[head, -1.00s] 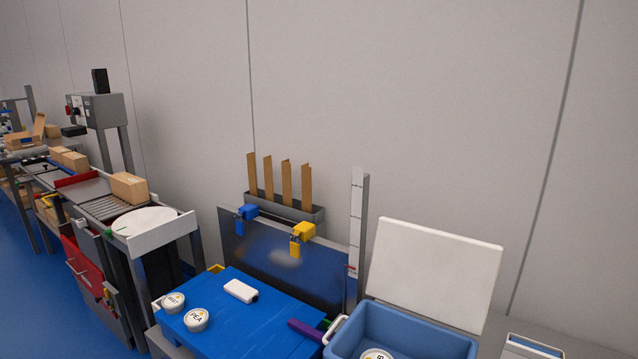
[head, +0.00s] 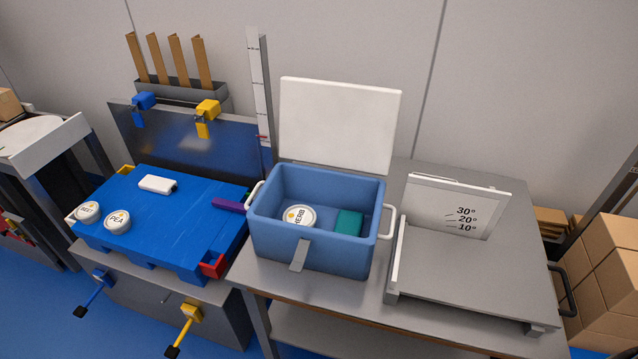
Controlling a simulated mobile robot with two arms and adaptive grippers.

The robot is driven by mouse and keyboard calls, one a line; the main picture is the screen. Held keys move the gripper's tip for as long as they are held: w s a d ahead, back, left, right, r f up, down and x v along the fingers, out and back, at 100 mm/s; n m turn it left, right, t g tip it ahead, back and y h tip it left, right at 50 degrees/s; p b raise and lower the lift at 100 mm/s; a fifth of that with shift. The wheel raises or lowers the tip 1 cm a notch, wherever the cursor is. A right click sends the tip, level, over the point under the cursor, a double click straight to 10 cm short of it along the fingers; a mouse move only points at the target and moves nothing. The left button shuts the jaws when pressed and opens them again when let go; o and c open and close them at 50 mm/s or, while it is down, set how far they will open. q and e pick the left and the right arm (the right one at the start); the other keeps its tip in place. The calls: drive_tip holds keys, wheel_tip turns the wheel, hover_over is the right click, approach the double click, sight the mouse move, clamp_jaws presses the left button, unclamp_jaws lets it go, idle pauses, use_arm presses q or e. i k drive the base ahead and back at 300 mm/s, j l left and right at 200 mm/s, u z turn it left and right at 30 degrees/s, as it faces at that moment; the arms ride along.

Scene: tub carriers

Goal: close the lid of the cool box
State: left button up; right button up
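The cool box (head: 312,246) is a blue open tub on the grey table, near the middle of the head view. Its white lid (head: 338,125) stands upright at the back edge, fully open. White handles sit on its left (head: 256,195) and right (head: 389,222) sides, and a grey latch strap (head: 300,255) hangs on the front. Inside lie a round white tub marked HERB (head: 299,216) and a green block (head: 348,222). Neither of my grippers shows in the head view.
Left of the box is a blue platform (head: 170,225) with BEET (head: 88,211) and PEA (head: 117,221) tubs and a white device (head: 158,184). Right of it is a grey stand with an angle-marked plate (head: 450,208). Cardboard boxes (head: 606,262) stand far right. A measuring post (head: 260,100) rises beside the lid.

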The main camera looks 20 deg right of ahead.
sight(347, 126)
drive_tip(key=i+j, duration=0.1)
drive_tip(key=j, duration=0.3)
drive_tip(key=i+j, duration=0.1)
drive_tip(key=j, duration=0.3)
drive_tip(key=i+j, duration=0.15)
drive_tip(key=j, duration=0.25)
drive_tip(key=i+j, duration=0.1)
drive_tip(key=j, duration=0.35)
drive_tip(key=i+j+u, duration=0.1)
drive_tip(key=j, duration=0.3)
drive_tip(key=i+j, duration=0.1)
drive_tip(key=j, duration=0.3)
